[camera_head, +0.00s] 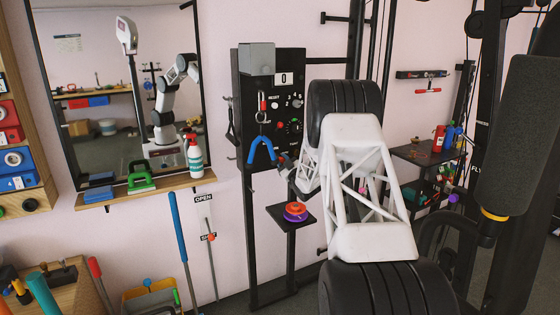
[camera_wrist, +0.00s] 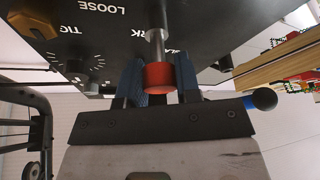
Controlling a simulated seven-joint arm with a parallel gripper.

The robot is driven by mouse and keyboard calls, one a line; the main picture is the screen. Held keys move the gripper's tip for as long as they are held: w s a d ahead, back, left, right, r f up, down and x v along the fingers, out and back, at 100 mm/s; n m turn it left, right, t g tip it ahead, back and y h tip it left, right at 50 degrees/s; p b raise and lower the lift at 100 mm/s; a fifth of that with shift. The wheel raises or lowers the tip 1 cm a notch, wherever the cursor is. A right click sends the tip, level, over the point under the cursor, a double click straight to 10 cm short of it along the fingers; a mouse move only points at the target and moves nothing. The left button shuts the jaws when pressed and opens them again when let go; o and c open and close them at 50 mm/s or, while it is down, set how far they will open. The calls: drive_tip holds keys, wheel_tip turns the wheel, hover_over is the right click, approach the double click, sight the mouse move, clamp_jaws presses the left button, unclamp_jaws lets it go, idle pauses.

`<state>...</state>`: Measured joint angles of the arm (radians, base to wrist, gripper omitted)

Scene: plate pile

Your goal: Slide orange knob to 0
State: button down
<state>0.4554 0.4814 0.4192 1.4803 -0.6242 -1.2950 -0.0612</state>
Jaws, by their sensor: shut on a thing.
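In the wrist view my gripper (camera_wrist: 159,85) has its two dark blue fingers closed on a red-orange cylindrical knob (camera_wrist: 159,76). The knob sits on the end of a metal rod beside the black panel (camera_wrist: 90,25). In the head view my gripper (camera_head: 284,166) is at the lower part of the black panel (camera_head: 242,110), largely hidden by my arm. The held knob cannot be made out there. A white "0" plate (camera_head: 283,78) is at the panel's top.
A blue forked thing (camera_head: 262,148) is at the panel close to my gripper. Dials (camera_head: 295,127) are on the panel. A small stand (camera_head: 290,222) bears purple and orange discs. A shelf (camera_head: 150,188) with a bottle is left; black gym equipment (camera_head: 520,140) fills the right.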

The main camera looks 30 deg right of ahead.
drive_tip(key=shift+s, duration=0.15)
drive_tip(key=c, duration=0.8)
unclamp_jaws()
drive_tip(key=v, duration=0.8)
drive_tip(key=shift+a+r, duration=0.1)
drive_tip(key=shift+r, duration=0.05)
